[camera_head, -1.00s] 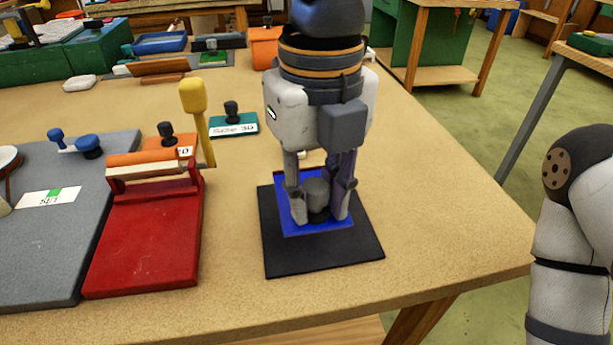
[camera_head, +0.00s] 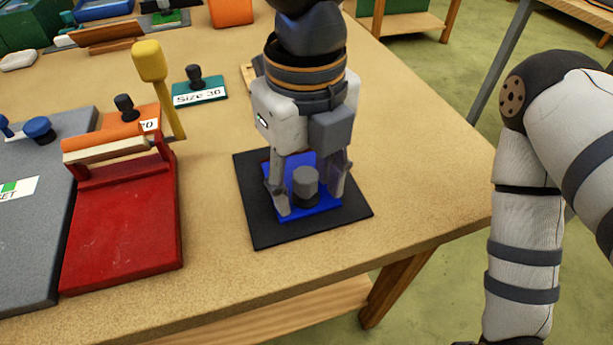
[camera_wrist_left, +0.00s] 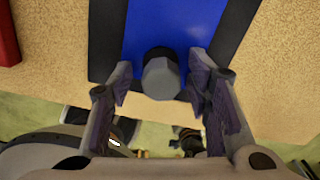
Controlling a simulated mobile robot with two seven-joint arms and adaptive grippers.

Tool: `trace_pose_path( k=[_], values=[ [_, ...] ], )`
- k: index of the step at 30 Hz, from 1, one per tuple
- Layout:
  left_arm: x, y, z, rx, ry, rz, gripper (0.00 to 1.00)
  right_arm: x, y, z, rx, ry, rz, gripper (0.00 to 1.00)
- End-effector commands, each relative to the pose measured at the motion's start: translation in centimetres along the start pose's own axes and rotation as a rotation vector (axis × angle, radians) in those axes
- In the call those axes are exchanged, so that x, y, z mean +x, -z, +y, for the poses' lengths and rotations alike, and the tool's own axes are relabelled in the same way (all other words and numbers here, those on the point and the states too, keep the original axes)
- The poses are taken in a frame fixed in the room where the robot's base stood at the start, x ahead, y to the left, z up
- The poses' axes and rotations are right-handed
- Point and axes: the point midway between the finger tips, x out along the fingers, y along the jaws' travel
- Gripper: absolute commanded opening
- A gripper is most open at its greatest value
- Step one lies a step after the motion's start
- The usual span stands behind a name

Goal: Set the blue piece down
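The blue piece (camera_head: 322,205) is a flat blue square with a grey knob (camera_head: 306,183) on top. It appears to lie flat on the black mat (camera_head: 268,228) near the table's front edge. My left gripper (camera_head: 307,198) points down over it, with one finger on each side of the knob. In the left wrist view, the knob (camera_wrist_left: 161,76) stands between the fingertips (camera_wrist_left: 160,84), with a gap on both sides, over the blue surface (camera_wrist_left: 172,25). The left gripper is open and holds nothing. My right gripper is out of view; only its arm shows at the right.
A red tool (camera_head: 122,215) with a yellow-handled lever (camera_head: 150,62) stands left of the mat. A grey board (camera_head: 28,235), an orange block (camera_head: 112,128) and a teal "Size 30" plate (camera_head: 200,92) are nearby. The tabletop right of the mat (camera_head: 420,175) is clear.

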Motion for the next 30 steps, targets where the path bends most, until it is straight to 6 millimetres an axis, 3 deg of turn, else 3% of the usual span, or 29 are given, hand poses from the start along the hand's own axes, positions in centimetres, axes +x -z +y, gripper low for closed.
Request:
trace_pose_path(
  k=[4,7,15,19,24,30],
  values=[
    [-0.1,0.0,0.0,0.000,0.001,0.000,0.45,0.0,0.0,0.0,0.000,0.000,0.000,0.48],
    [-1.4,0.0,-0.1,-0.001,0.003,0.000,0.45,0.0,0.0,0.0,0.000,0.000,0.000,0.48],
    [-8.6,0.0,-0.1,-0.001,0.004,-0.001,0.45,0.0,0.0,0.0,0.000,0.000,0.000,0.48],
    [-11.1,0.0,-0.1,0.000,0.002,0.000,0.45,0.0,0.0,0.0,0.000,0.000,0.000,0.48],
    [-12.3,0.0,0.0,0.001,0.000,0.001,0.45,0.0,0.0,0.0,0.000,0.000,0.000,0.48],
    [-12.4,0.0,0.0,0.001,-0.001,0.001,0.45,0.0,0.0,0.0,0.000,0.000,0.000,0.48]
  ],
)
